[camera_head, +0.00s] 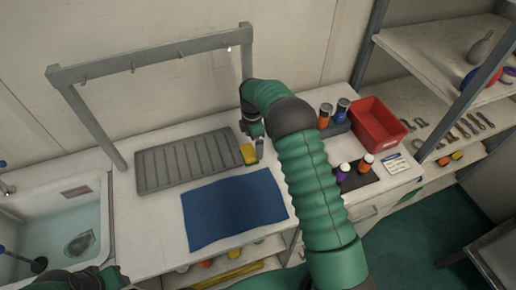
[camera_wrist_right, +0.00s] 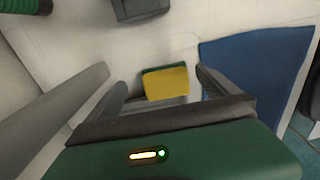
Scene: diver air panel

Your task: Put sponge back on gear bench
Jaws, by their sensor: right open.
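The sponge (camera_head: 248,154), yellow with a green layer, is on the white bench (camera_head: 150,238) at the right end of the grey ribbed tray. My right gripper (camera_head: 254,148) is over it with its fingers apart. In the right wrist view the sponge (camera_wrist_right: 166,84) shows between the two open fingers (camera_wrist_right: 165,88), with a gap on each side. I cannot tell how far down the fingers reach. Part of my left arm shows at the bottom left of the head view; its gripper does not show.
A grey ribbed tray (camera_head: 165,167) lies under a grey hook frame (camera_head: 150,60). A blue mat (camera_head: 233,208) lies in front. Bottles (camera_head: 343,110) and a red bin (camera_head: 378,122) stand to the right. A sink (camera_head: 70,220) with water is at the left.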

